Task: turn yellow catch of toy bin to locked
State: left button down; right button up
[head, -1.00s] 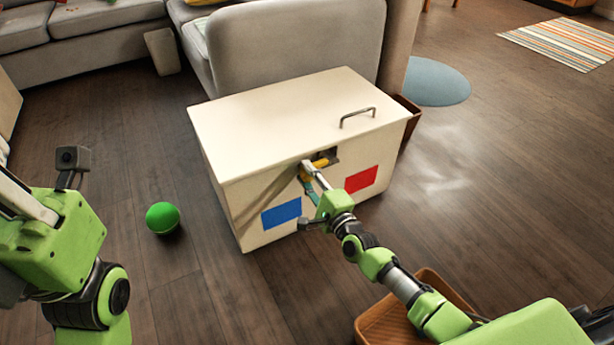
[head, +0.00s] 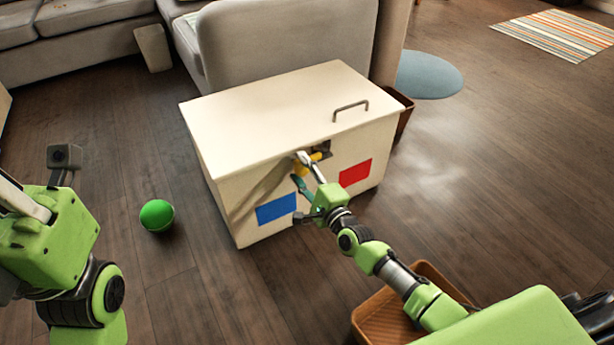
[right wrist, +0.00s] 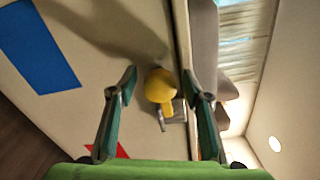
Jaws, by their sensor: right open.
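The toy bin (head: 265,108) is a large cream box with a lid, a blue patch (head: 276,209) and a red patch (head: 355,172) on its front. Its yellow catch (head: 316,158) sits just under the lid edge, partly hidden by my right gripper (head: 300,170). In the right wrist view, the rounded yellow catch (right wrist: 159,85) lies between the open fingers, beside a small grey metal piece (right wrist: 173,110). I cannot tell whether either finger touches it, nor which patch it points to.
A grey metal handle (head: 350,106) stands on the lid. A green ball (head: 157,215) lies on the floor left of the bin. A brown tray (head: 375,318) is beneath my right arm. A grey sofa (head: 290,42) stands close behind the bin.

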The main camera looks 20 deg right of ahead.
jog(key=s+d, duration=0.2)
jog(key=s, duration=0.9)
jog(key=shift+s+d, duration=0.2)
jog(key=shift+s, duration=0.1)
